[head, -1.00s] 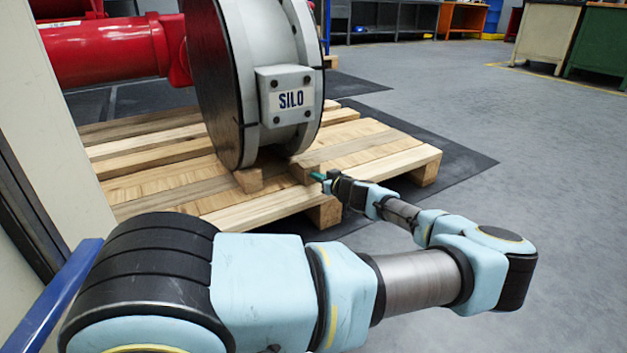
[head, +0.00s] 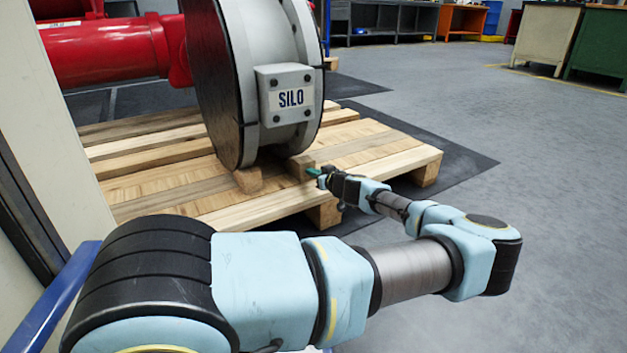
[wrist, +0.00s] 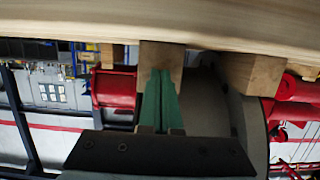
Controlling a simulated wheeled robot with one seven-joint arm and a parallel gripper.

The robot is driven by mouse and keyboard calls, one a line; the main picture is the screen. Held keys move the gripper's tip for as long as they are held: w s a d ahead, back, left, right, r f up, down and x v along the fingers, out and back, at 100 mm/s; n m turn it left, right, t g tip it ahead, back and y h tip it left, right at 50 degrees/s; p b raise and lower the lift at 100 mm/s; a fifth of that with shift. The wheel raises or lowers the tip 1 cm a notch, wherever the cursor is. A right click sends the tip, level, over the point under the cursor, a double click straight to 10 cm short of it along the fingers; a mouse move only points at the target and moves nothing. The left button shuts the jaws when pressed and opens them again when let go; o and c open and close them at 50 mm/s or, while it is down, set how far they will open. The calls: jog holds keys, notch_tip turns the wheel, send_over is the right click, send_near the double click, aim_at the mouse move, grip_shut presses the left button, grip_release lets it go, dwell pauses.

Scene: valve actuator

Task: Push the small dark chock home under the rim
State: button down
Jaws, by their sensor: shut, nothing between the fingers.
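The small brown wooden chock (head: 300,166) stands on the pallet (head: 385,160), at the right foot of the big grey round valve body (head: 222,80). It shows in the wrist view (wrist: 160,58) too, beside the curved grey body. A lighter wooden chock (head: 248,179) sits under the rim on the left; the wrist view shows it as well (wrist: 250,73). My gripper (head: 312,171) is shut, its green fingers (wrist: 160,98) together, with the tips at the brown chock's outer face. They appear to touch it. The exact contact between chock and rim is hidden.
A grey box marked SILO (head: 291,96) juts from the valve body above the gripper. A red cylinder (head: 110,52) runs off to the left. The pallet's front edge lies below my forearm. Open grey floor (head: 480,120) lies to the right.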

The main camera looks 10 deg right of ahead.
jog(key=shift+w+a, duration=0.25)
jog(key=shift+w, duration=0.3)
jog(key=shift+w+a+b, duration=0.15)
jog(key=shift+w+b, duration=0.15)
jog(key=shift+w, duration=0.05)
jog(key=shift+w+a, duration=0.15)
jog(key=shift+w, duration=0.15)
jog(key=shift+s, duration=0.1)
jog(key=f+v, duration=0.2)
jog(key=v, duration=0.7)
jog(key=shift+s+d, duration=0.3)
jog(key=shift+s, duration=0.25)
jog(key=shift+f, duration=0.1)
dwell(0.3)
